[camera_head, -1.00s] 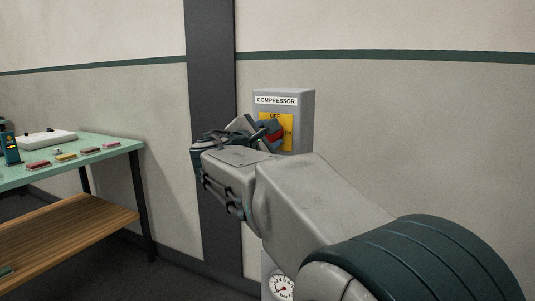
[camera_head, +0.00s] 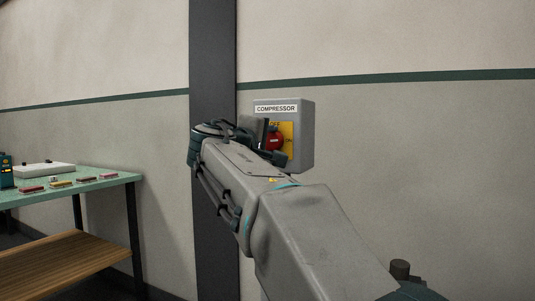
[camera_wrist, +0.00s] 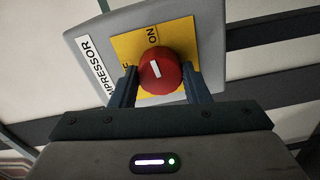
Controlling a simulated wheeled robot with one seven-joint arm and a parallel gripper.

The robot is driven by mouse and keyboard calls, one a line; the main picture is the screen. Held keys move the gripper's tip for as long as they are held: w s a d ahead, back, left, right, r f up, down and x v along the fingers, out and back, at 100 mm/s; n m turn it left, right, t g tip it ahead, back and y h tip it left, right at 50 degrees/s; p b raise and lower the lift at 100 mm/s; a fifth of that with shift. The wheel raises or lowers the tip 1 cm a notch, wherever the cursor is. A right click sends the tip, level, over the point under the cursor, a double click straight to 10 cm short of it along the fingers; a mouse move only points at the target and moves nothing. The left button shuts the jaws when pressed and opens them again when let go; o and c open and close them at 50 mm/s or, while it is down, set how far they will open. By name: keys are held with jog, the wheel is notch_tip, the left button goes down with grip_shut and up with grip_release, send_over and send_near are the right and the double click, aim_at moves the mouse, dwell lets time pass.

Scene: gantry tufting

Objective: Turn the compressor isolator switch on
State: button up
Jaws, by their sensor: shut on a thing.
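The compressor isolator is a grey box (camera_head: 306,138) on the wall, labelled COMPRESSOR, with a yellow plate (camera_head: 288,140) and a round red knob (camera_head: 274,141). In the wrist view the red knob (camera_wrist: 172,78) sits between the two fingers of my gripper (camera_wrist: 160,86), which is shut on it. The knob's short white mark points up the picture, roughly toward the word ON on the yellow plate (camera_wrist: 183,37). The word OFF, at the plate's left, is mostly hidden by a finger. In the head view my gripper (camera_head: 264,136) partly covers the plate.
A dark post (camera_head: 213,60) stands just left of the box. A green-topped table (camera_head: 110,182) with small coloured items and a white case (camera_head: 44,169) is at the left, with a wooden lower shelf (camera_head: 70,258). The wall right of the box is clear.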

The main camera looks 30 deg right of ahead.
jog(key=shift+f+m+b, duration=0.15)
jog(key=shift+m+b, duration=0.25)
jog(key=shift+m, duration=0.2)
jog(key=o, duration=1)
jog(key=p+v, duration=0.1)
jog(key=v, duration=1.3)
jog(key=shift+d+p, duration=0.1)
jog(key=shift+p, duration=0.2)
jog(key=shift+d+p, duration=0.1)
jog(key=shift+p, duration=0.35)
